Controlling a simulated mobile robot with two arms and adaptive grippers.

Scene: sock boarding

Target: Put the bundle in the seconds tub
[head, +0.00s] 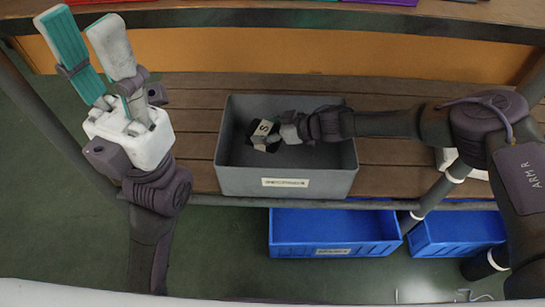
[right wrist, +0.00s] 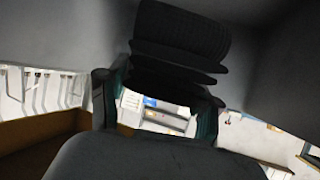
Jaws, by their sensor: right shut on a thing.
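A grey tub (head: 228,175) stands on the slatted wooden shelf in the head view. The label on its front is too small to read. My right gripper (head: 290,130) reaches into it from the right and is shut on the bundle (head: 258,143), a dark sock bundle with a white tag marked S. The bundle is inside the tub's walls; I cannot tell whether it touches the floor. In the right wrist view the dark ribbed bundle (right wrist: 180,50) fills the space before the fingers. My left gripper (head: 84,32) is raised at the far left, fingers apart and empty.
Two blue tubs (head: 332,228) (head: 455,232) stand low, below the shelf's front edge. The slatted shelf (head: 190,120) has free room left of the grey tub. A post stands at the right, and a higher wooden shelf (head: 290,14) crosses the top.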

